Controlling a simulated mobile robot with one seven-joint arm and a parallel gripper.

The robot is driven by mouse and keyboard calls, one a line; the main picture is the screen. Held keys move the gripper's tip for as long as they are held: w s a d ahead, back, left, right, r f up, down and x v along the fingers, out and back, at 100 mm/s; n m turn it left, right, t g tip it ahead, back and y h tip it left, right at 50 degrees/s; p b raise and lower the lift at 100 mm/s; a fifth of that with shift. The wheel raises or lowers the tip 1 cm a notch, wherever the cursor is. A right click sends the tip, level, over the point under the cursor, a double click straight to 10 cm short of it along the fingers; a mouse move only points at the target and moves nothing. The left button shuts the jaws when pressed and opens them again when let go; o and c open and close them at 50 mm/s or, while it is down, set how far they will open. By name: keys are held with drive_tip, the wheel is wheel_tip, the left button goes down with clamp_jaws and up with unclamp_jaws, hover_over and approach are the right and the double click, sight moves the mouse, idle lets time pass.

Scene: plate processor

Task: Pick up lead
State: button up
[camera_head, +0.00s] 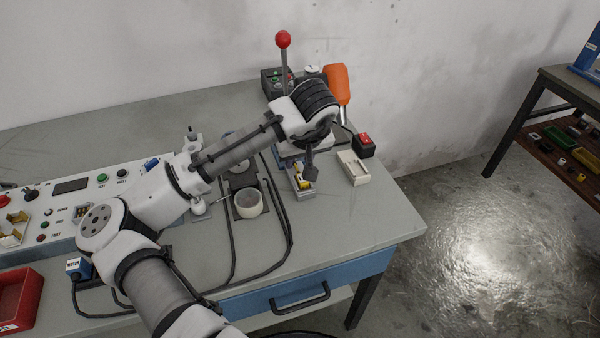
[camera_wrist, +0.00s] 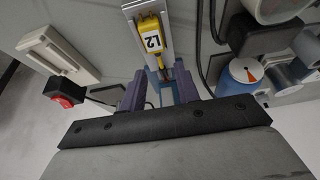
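A yellow lead plug marked "L2" (camera_wrist: 151,40) lies in a light grey channel-like holder (camera_wrist: 130,8) at the top centre of the wrist view. In the head view the yellow plug (camera_head: 302,183) shows in the small grey holder (camera_head: 303,194) on the bench, partly hidden by my gripper. My gripper (camera_wrist: 160,72) is open, with its two dark fingers apart and the plug's lower end and cable in line with the gap. It also shows in the head view (camera_head: 310,172), above the holder. I cannot tell whether the fingers touch the lead.
A white tray-like block (camera_head: 353,168) and a black box with a red switch (camera_head: 364,145) stand right of the holder. A red-knobbed lever (camera_head: 283,40) rises behind. The bench's front right is clear.

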sight(296, 167)
drive_tip(key=shift+x, duration=1.35)
drive_tip(key=shift+s, duration=0.1)
clamp_jaws()
drive_tip(key=shift+r, duration=0.2)
